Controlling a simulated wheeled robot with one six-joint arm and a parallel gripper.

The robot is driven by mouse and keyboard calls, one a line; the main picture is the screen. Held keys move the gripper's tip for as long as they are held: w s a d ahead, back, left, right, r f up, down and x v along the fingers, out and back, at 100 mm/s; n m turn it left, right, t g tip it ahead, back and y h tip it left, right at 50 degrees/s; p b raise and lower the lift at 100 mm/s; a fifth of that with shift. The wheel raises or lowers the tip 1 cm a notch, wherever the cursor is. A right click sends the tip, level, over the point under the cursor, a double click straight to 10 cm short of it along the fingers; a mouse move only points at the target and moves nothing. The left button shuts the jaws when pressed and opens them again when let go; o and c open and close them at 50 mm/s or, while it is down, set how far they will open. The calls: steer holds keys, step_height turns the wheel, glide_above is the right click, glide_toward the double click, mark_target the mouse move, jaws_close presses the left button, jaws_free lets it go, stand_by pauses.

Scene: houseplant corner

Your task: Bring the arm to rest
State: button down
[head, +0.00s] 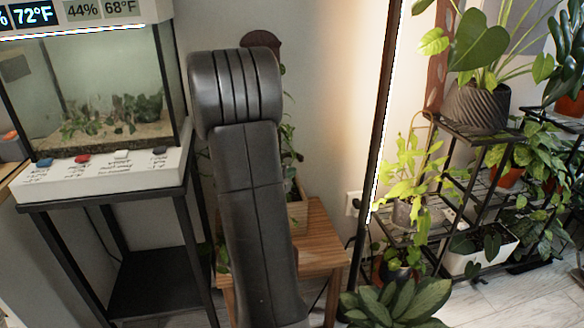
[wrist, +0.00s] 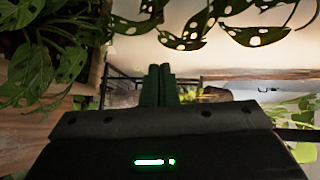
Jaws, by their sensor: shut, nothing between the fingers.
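My arm stands upright in the middle of the head view, its dark grey padded links covering part of the wooden table (head: 325,236) and the plant behind. My gripper does not show in the head view; my arm hides that area. In the wrist view my gripper (wrist: 159,70) has its two dark fingers side by side, shut and empty. Leaves with holes (wrist: 160,28) hang close above the fingers and in a mass at the left (wrist: 45,65). I cannot tell whether any leaf touches the gripper.
A tall light pole (head: 378,130) stands right of my arm. Potted plants fill a black shelf (head: 470,135) at the right. A broad-leaved plant (head: 395,303) stands low in front.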

steer(key=v, duration=0.4)
steer(key=shift+s+d, duration=0.2)
steer(key=shift+d, duration=0.25)
steer(key=shift+w, duration=0.1)
